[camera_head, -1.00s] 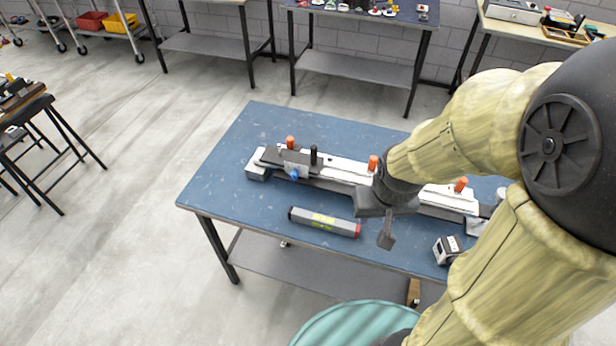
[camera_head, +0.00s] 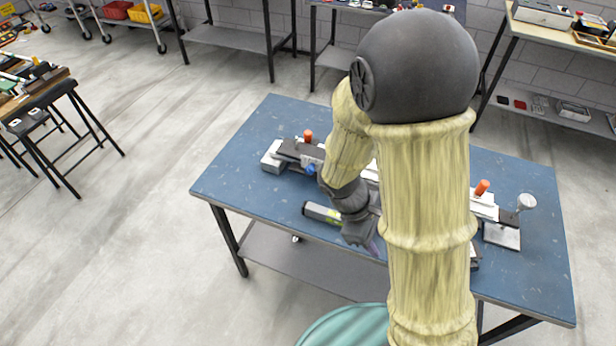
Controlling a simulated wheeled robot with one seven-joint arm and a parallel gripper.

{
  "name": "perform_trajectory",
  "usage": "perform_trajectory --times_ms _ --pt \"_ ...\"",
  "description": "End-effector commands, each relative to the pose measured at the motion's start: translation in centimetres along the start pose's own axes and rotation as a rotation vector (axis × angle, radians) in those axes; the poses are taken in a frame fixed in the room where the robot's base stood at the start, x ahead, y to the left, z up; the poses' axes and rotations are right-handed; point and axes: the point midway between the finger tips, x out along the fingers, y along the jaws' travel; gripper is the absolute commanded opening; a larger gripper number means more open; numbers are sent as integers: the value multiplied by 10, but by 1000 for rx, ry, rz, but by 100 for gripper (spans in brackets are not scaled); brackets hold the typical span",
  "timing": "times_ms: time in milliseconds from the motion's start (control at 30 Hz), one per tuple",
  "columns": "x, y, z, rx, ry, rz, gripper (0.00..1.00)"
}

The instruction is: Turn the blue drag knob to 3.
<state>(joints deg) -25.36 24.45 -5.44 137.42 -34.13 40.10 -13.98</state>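The blue drag knob (camera_head: 311,169) shows as a small blue spot on the front of the dark carriage (camera_head: 298,151), near the left end of the long rail fixture on the blue table. Its dial marks are too small to read. My gripper (camera_head: 362,240) is at the front of the table, right of and nearer than the knob, apart from it. It is over or beside the grey cylinder (camera_head: 322,213). Its fingers are small and partly hidden, so I cannot tell if they are open. My arm hides the middle of the fixture.
Orange knobs stand on the fixture at left (camera_head: 308,136) and right (camera_head: 482,187). A silver round part (camera_head: 526,202) stands at its right end. The blue table (camera_head: 240,165) is bare at the left. A teal round top (camera_head: 345,325) is in front.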

Motion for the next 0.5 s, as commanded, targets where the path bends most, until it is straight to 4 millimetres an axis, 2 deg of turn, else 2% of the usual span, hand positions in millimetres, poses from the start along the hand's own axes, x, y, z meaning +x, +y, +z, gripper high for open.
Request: perform_trajectory --times_ms 33,100,267,367,500 --pt "10 1 -11 -143 -83 45 35" --pt "16 8 -22 -327 -197 114 35" --pt "21 27 -59 -728 -475 300 35" --pt "17 36 -92 -958 -661 435 35" --pt "6 37 -153 -1248 -938 653 35"
